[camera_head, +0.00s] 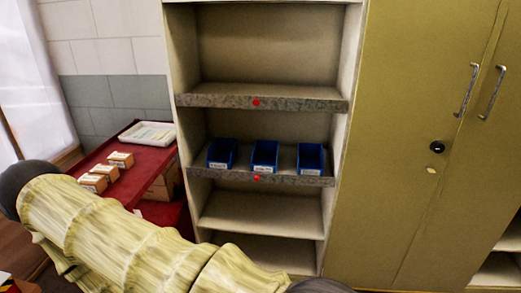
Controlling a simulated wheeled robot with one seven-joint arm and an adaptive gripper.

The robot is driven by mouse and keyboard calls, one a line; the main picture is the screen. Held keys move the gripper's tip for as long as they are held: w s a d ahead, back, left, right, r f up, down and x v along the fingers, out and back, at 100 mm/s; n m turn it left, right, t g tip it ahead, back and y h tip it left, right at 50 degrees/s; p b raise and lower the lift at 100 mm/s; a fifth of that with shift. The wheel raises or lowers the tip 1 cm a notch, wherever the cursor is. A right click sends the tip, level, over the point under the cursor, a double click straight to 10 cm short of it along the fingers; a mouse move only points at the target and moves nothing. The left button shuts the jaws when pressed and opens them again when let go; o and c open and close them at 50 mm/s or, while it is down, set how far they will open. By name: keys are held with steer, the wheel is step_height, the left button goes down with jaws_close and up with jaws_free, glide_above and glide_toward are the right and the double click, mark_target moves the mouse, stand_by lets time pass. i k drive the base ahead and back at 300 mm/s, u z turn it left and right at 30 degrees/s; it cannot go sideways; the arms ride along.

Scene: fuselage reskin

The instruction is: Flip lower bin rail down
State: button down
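The lower bin rail (289,180) is a grey, mottled strip with a red dot at its middle. It runs along the front edge of the shelf that holds three blue bins (265,155). The bins stand behind it, with their labelled fronts close to it. A similar upper rail (205,101), also with a red dot, fronts the empty shelf above. Whether the lower rail is tilted is hard to tell. My arm crosses the lower left, in front of the bottom of the shelving. My gripper is not in view.
The open shelving (263,208) has bare lower shelves. A red cart (153,155) at its left carries small boxes (92,182) and a white tray (148,134). A closed olive cabinet (398,160) with two handles stands directly to the right.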

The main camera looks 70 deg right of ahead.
mark_target(210, 174)
steer(key=z, duration=0.7)
steer(key=i, duration=0.8)
steer(key=z, duration=1)
steer(key=i, duration=0.2)
steer(key=z, duration=0.3)
